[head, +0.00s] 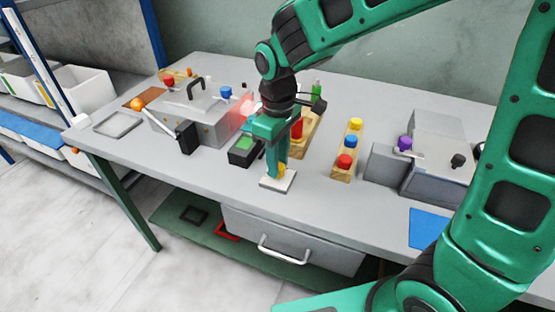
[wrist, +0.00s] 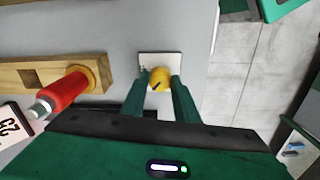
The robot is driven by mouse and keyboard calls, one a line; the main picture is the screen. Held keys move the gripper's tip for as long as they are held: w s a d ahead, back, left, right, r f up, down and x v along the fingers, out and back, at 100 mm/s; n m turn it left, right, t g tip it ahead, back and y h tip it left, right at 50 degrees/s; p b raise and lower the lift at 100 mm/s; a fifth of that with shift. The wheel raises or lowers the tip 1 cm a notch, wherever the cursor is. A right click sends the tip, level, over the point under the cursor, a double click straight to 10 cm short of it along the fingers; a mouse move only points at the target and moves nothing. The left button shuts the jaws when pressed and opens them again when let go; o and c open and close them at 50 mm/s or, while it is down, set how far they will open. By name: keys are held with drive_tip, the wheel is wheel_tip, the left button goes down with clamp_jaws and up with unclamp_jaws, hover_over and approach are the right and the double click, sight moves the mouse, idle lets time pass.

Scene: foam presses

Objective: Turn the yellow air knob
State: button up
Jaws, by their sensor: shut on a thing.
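The yellow air knob (wrist: 160,78) sits on a small white square plate (wrist: 147,60) near the front edge of the table. In the head view the knob (head: 281,169) shows only in part behind a finger, above its plate (head: 278,184). My gripper (wrist: 161,82) points down and is shut on the knob, with one green finger on each side. It also shows in the head view (head: 277,170). A dark mark runs across the knob's face.
A wooden block with a red bottle (wrist: 68,92) stands close beside my gripper. A wooden rack with yellow, blue and red knobs (head: 347,150) and a grey press (head: 432,155) stand to the right. Another grey press (head: 200,108) stands left. A drawer handle (head: 284,252) juts out below.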

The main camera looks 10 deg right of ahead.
drive_tip(key=m, duration=0.4)
drive_tip(key=shift+w+m, duration=0.15)
drive_tip(key=shift+m, duration=0.15)
drive_tip(key=m, duration=0.4)
drive_tip(key=shift+r+m, duration=0.1)
drive_tip(key=shift+m, duration=0.3)
drive_tip(key=o, duration=1.1)
drive_tip(key=shift+c, duration=0.2)
wheel_tip(320, 180, up, 11)
drive_tip(key=shift+f, duration=0.2)
